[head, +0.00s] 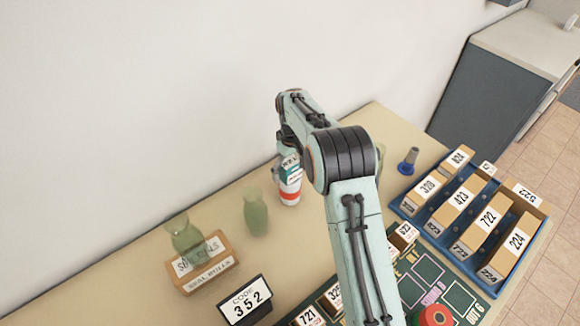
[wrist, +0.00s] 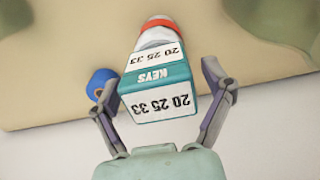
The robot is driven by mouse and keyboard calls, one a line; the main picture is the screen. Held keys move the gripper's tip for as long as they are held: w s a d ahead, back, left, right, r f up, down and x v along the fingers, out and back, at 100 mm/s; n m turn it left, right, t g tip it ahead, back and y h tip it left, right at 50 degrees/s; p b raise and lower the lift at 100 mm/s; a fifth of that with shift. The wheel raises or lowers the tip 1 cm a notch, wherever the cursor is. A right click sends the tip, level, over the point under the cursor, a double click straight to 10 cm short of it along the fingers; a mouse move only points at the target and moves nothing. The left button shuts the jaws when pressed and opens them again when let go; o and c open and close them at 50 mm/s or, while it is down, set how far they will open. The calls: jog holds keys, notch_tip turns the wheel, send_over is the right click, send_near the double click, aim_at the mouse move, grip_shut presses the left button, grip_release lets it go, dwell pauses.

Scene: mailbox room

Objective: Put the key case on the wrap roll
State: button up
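The key case is a teal and white box marked KEYS and 20 25 33. It shows large in the wrist view (wrist: 160,92) and partly behind my arm in the head view (head: 290,169). It sits at the top end of an upright white cylinder with a red-orange band, which looks like the wrap roll (head: 289,190); the wrist view also shows this cylinder (wrist: 157,32). My gripper (wrist: 160,80) has its fingers apart on either side of the case, with narrow gaps. Whether the case fully rests on the cylinder is hard to tell.
A green vase (head: 255,212) stands left of the cylinder, and another (head: 188,240) by a wooden label block (head: 203,264). A blue object (head: 408,160) stands to the right. A blue tray (head: 408,211) of numbered boxes is at right. The wall (head: 120,110) is close behind.

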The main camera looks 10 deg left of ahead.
aim_at(290, 162)
notch_tip(290, 162, up, 12)
jog(key=shift+r, duration=0.2)
dwell(0.4)
jog(key=s+d+r+m, duration=0.2)
jog(key=s+d+r, duration=0.25)
jog(key=s, duration=0.25)
jog(key=s+d+r+m, duration=0.2)
jog(key=s+d+r, duration=0.1)
jog(key=s+d, duration=0.3)
jog(key=s+d+f+m, duration=0.2)
jog(key=s, duration=0.8)
jog(key=s+d+f+m, duration=0.1)
jog(key=s+f, duration=0.2)
jog(key=s, duration=0.8)
jog(key=shift+s+d+f+m+y, duration=0.2)
jog(key=shift+d+f+m+y, duration=0.1)
jog(key=shift+d+m+y, duration=0.1)
